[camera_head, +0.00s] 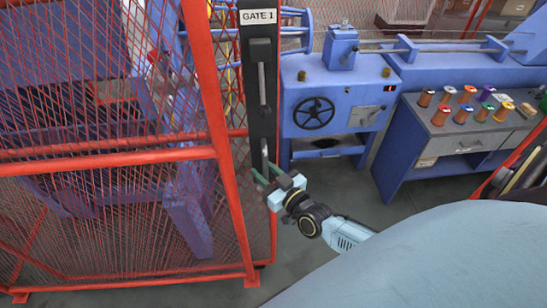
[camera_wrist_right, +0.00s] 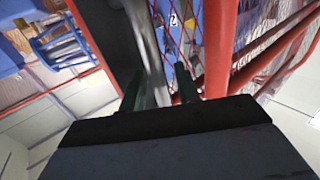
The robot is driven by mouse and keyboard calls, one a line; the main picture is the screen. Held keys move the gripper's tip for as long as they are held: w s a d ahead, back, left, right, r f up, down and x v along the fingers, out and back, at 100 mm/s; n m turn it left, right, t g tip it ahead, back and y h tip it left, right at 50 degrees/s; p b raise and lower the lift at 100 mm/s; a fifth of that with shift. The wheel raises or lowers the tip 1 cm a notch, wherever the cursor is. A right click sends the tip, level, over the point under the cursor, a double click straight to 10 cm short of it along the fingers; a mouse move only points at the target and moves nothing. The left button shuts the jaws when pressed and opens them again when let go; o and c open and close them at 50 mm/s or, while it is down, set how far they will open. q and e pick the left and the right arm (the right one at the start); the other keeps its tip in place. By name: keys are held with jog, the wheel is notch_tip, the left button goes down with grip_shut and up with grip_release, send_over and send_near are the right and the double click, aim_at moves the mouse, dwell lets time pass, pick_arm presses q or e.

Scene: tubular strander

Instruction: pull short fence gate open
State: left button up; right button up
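The gate is a red-framed mesh panel (camera_head: 118,153) at the left of the head view. A dark upright plate (camera_head: 260,118) labelled "GATE 1" (camera_head: 258,16) stands at its right edge and carries a grey vertical handle bar (camera_head: 262,82). My right gripper (camera_head: 273,175) is at the bar's lower end. In the right wrist view its two dark green fingers (camera_wrist_right: 162,88) stand apart, with a grey bar (camera_wrist_right: 150,50) running between them. Whether they touch the bar is unclear. My left gripper is not in view.
A blue machine (camera_head: 335,105) with a black handwheel stands behind the gate. To the right is a blue workbench (camera_head: 430,150) with several coloured spools on top. Grey floor (camera_head: 350,190) is clear between gate and bench. A large pale blue surface fills the lower right.

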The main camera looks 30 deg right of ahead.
jog(key=s+d, duration=0.1)
jog(key=s, duration=1.2)
jog(key=shift+d+b, duration=0.3)
jog(key=s+f+g+h+b, duration=0.1)
jog(key=s+f+g+b, duration=0.3)
jog(key=f, duration=1.2)
jog(key=s+f+g+b, duration=0.2)
jog(key=s+f+g, duration=0.3)
jog(key=f, duration=1)
jog(key=s+a+f+g+b, duration=0.1)
jog(key=s+f+g, duration=0.3)
jog(key=s+f, duration=0.4)
jog(key=s+a+f+n+g+h+b, duration=0.1)
jog(key=s+a+f+g+b, duration=0.1)
jog(key=s+f, duration=0.6)
jog(key=s+g+b, duration=0.1)
jog(key=s, duration=0.3)
jog(key=shift+s+a+f+g, duration=0.2)
jog(key=shift+s+f+g, duration=0.05)
jog(key=shift+g, duration=0.15)
